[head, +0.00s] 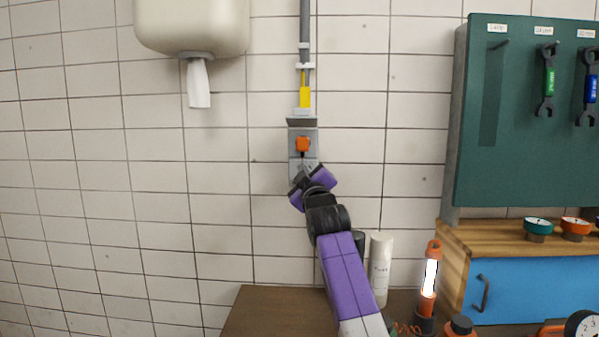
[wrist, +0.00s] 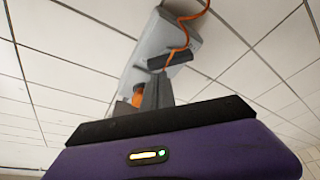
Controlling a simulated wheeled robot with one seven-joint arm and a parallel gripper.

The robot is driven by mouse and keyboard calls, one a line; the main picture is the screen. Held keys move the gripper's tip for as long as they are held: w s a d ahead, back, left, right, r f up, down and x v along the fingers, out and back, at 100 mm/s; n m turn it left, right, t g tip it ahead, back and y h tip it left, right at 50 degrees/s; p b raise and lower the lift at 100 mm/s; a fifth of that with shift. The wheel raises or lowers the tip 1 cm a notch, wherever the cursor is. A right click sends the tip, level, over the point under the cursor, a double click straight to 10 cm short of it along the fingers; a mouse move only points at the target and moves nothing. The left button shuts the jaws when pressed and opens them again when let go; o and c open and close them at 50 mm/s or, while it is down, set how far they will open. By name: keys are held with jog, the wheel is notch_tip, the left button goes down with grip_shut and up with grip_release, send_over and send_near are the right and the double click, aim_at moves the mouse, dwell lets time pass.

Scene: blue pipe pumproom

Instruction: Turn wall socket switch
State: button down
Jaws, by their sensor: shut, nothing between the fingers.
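The wall socket (head: 303,140) is a grey box on the white tiled wall, with an orange switch or plug (head: 302,144) on its upper part. Its lower part is partly hidden behind my gripper (head: 302,172). In the wrist view the grey socket box (wrist: 160,45) rises ahead of my gripper (wrist: 157,90), with an orange part (wrist: 138,96) just left of the fingers and an orange cord (wrist: 186,30) beyond. My gripper is shut and empty, at the socket's lower part, below the orange part in the head view. I cannot tell whether the fingers touch the box.
A grey conduit (head: 305,40) with a yellow section runs up from the socket. A paper dispenser (head: 192,25) hangs upper left. A green tool board (head: 520,150) and blue cabinet (head: 530,285) stand right. A white bottle (head: 380,268) and lit orange lamp (head: 430,275) stand below.

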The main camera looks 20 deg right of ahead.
jog(key=shift+d+f+b, duration=0.2)
jog(key=shift+b, duration=0.15)
jog(key=shift+s+d+m+h+b, duration=0.2)
jog(key=shift+m+h+b, duration=0.2)
jog(key=shift+m+b, duration=0.4)
jog(key=shift+d+f, duration=0.3)
jog(key=shift+f, duration=0.2)
dwell(0.5)
jog(key=b+v, duration=0.1)
jog(key=v, duration=0.7)
jog(key=shift+s+a+r, duration=0.2)
jog(key=shift+r, duration=0.1)
